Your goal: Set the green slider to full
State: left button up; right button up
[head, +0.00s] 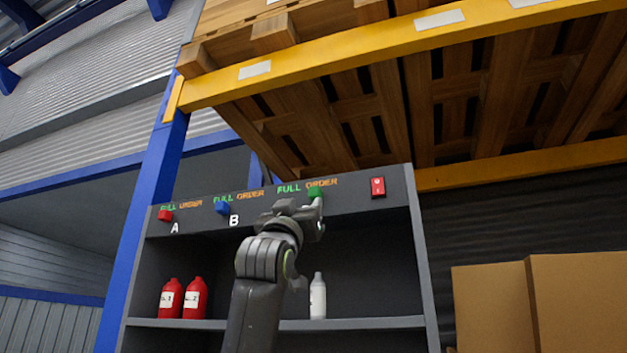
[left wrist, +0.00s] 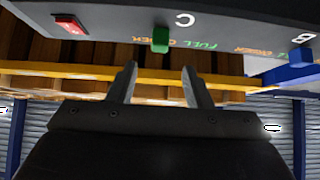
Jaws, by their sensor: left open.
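The green slider (head: 314,193) sticks out of the dark panel (head: 345,199) on top of the shelf unit, in front of the orange ORDER lettering, to the right of the green FULL lettering (head: 288,188). In the left wrist view, which is upside down, the green slider (left wrist: 160,39) stands beside a white C. My left gripper (head: 312,212) is just below the slider in the head view. In the wrist view its two fingers (left wrist: 159,80) are apart with nothing between them, and the slider lies beyond the tips. My right gripper does not show.
A red slider (head: 165,215) marked A and a blue slider (head: 222,208) marked B sit to the left. A red switch (head: 377,187) is to the right. Red bottles (head: 183,299) and a white bottle (head: 318,297) stand on the shelf. Cartons (head: 545,305) stand at right.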

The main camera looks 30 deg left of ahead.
aim_at(313, 190)
pick_arm(q)
jog(key=p+x, duration=0.1)
jog(key=x, duration=0.1)
jog(key=p+x, duration=0.1)
jog(key=x, duration=0.1)
jog(key=shift+r+p, duration=0.4)
jog(key=p+x, duration=0.3)
jog(key=x, duration=0.1)
jog(key=shift+w+p, duration=0.2)
jog(key=shift+p, duration=0.1)
jog(key=shift+w+a+r, duration=0.1)
jog(key=shift+w+r, duration=0.1)
jog(key=shift+r, duration=0.05)
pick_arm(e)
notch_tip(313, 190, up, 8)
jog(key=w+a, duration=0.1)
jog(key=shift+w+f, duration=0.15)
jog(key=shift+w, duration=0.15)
pick_arm(q)
jog(key=shift+c, duration=0.4)
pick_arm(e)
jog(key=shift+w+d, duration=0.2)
pick_arm(q)
grip_shut()
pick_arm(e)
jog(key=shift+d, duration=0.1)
